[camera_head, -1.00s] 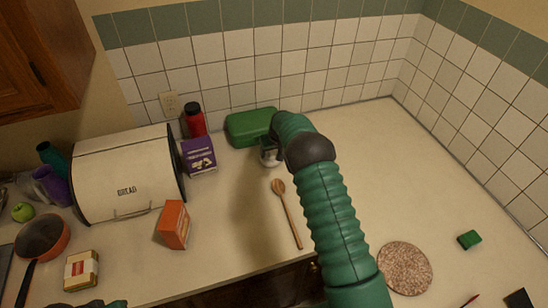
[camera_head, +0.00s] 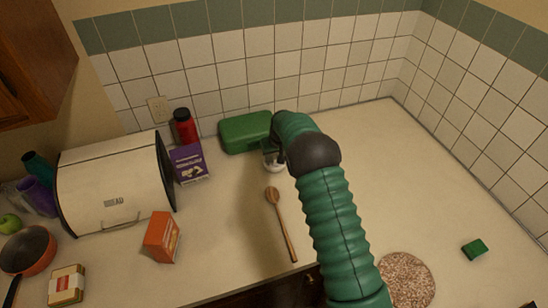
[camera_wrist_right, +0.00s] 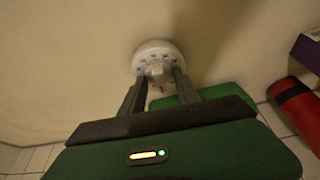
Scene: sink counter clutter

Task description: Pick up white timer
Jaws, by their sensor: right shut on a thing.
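The white timer (camera_wrist_right: 155,55) is round and sits between the fingertips of my right gripper (camera_wrist_right: 158,80) in the right wrist view. The gripper is shut on it. In the head view, part of the white timer (camera_head: 273,164) shows below my right gripper (camera_head: 272,155), in front of the green box. My arm and gripper hide the rest of it. I cannot tell whether the timer touches the counter. My left gripper is not in view.
The green box (camera_head: 244,133) stands close behind the gripper, with a red bottle (camera_head: 185,127) and purple box (camera_head: 188,164) to its left. A wooden spoon (camera_head: 280,222) lies in front. A bread box (camera_head: 112,188) stands left. The counter's right side is largely clear.

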